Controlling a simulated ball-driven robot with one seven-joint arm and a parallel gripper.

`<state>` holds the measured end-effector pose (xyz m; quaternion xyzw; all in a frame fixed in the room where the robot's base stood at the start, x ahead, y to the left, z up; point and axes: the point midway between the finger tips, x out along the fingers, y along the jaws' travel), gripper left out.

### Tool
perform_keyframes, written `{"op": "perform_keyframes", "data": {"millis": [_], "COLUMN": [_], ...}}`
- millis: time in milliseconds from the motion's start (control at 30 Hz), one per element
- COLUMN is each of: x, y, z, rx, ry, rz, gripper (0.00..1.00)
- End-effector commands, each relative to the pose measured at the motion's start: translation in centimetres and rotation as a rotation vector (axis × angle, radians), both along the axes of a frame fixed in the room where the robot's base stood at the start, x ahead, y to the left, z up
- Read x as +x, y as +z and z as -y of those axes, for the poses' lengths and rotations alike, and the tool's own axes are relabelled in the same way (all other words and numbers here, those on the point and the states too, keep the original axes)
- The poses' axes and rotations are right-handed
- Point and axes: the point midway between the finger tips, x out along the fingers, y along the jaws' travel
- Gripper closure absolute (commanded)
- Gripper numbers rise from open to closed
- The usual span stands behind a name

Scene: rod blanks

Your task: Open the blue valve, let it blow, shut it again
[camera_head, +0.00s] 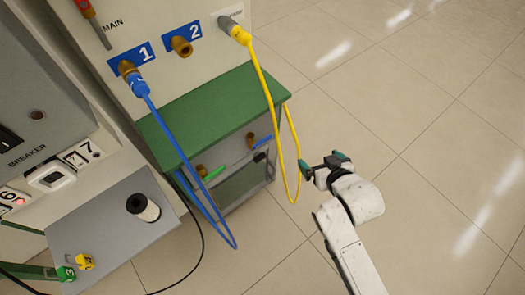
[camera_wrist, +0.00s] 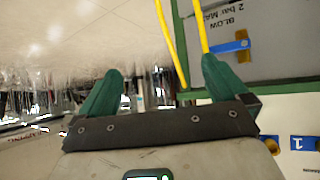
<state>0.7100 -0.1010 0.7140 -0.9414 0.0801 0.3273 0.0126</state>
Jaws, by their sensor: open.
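The blue valve (camera_head: 262,142) is on the front of the low cabinet under the green top, at its right side. In the wrist view the blue valve (camera_wrist: 230,47) shows at the upper right, its blue lever lying across the brass body, beside a "BLOW 2 bar MAX" label (camera_wrist: 222,14). My gripper (camera_head: 322,163) is open and empty, out over the floor to the right of the cabinet, apart from the valve. In the wrist view its green fingertips (camera_wrist: 162,70) are spread wide with nothing between them.
A yellow hose (camera_head: 296,150) hangs in a loop between the cabinet and my gripper. A blue hose (camera_head: 190,180) hangs from port 1. A green-levered valve (camera_head: 214,173) is left of the blue one. A grey table (camera_head: 110,225) stands at lower left. Floor to the right is clear.

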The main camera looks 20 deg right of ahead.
Motion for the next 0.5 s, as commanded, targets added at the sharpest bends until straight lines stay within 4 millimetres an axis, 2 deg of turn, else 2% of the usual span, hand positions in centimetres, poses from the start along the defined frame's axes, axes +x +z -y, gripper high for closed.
{"op": "perform_keyframes", "data": {"millis": [33, 200, 300, 500], "x": [1.3, 4.9, 6.3, 7.4], "y": [-2.6, -5.0, -6.3, -8.5], "z": [-0.1, -1.1, -2.1, -4.9], "rx": [-0.005, -0.017, -0.015, 0.012], "ry": [0.008, 0.058, 0.104, 0.225], "rz": [0.076, 0.342, 0.494, 0.788], "gripper": [0.0, 0.0, 0.0, 0.0]}}
